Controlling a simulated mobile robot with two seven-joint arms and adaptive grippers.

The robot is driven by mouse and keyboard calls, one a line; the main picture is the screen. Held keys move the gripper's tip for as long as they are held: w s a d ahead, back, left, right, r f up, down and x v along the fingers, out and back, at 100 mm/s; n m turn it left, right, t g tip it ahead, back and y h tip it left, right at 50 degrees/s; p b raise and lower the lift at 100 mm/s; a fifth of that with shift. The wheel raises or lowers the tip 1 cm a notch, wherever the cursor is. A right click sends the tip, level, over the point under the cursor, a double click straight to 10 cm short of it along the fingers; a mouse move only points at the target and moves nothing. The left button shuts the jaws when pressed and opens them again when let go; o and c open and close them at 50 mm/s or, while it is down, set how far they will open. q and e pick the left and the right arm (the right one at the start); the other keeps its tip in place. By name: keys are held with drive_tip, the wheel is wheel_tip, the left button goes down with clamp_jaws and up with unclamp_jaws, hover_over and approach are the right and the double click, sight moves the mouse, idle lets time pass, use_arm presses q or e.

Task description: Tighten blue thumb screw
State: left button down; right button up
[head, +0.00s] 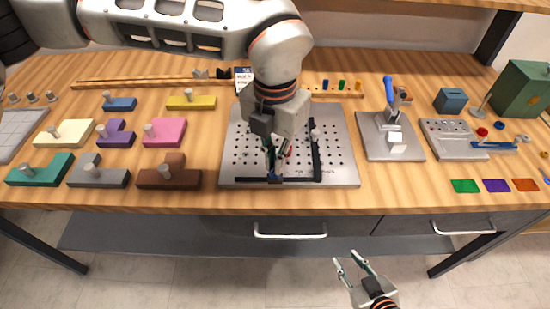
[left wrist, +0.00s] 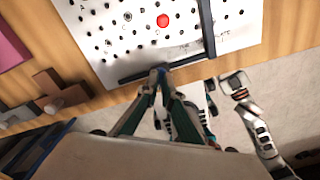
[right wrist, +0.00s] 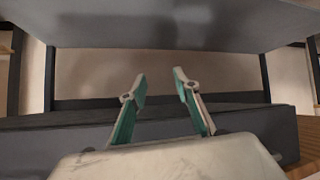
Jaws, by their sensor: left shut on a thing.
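The perforated metal plate (head: 340,150) lies on the workbench with two black bars. One bar (head: 300,180) runs along its front edge, the other (head: 316,160) runs front to back on the right. The blue thumb screw (head: 276,179) is at the front bar and also shows in the left wrist view (left wrist: 161,71). My left gripper (head: 273,172) points down over the front bar, its fingertips (left wrist: 159,76) closed on the blue thumb screw and hiding part of it. My right gripper (head: 352,259) is open and empty, in front of and below the bench; its spread fingers show in the right wrist view (right wrist: 158,82).
A red knob (left wrist: 163,20) is on the plate behind the front bar. Coloured blocks with pegs, such as the brown one (head: 169,178), stand left of the plate. A metal fixture with a blue lever (head: 389,92) stands to the right. Drawers (head: 290,228) are under the bench.

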use_arm(q)
drive_tip(key=c, duration=2.2)
unclamp_jaws()
drive_tip(key=shift+c, duration=0.2)
drive_tip(key=shift+r, duration=0.1)
wheel_tip(320, 180, up, 12)
